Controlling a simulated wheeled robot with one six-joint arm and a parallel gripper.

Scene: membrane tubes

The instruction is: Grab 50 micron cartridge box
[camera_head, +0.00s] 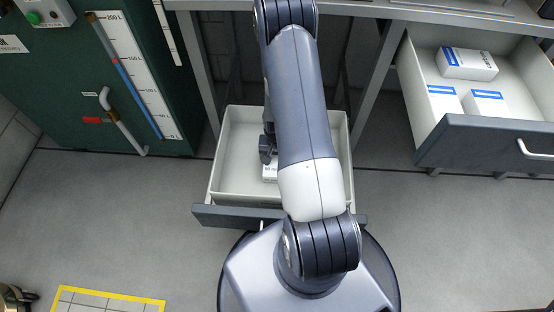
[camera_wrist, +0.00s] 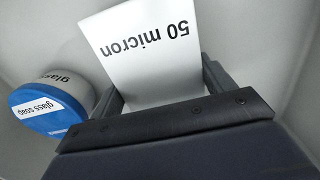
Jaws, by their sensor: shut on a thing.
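The 50 micron cartridge box (camera_wrist: 150,48) is white with black "50 micron" lettering, which reads upside down in the wrist view. My gripper (camera_wrist: 160,92) is shut on it, with a dark finger at each side. In the head view a small part of the white box (camera_head: 270,172) shows inside the open lower drawer (camera_head: 232,150), beside my arm. My arm hides most of the box and the gripper there. I cannot tell whether the box touches the drawer floor.
A jar with a blue lid labelled "glass soap" (camera_wrist: 48,108) stands left of the box in the wrist view. Another open drawer (camera_head: 480,140) at right holds several white-and-blue boxes (camera_head: 467,63). A green tank (camera_head: 60,100) stands at left. Grey floor (camera_head: 450,240) is clear at right.

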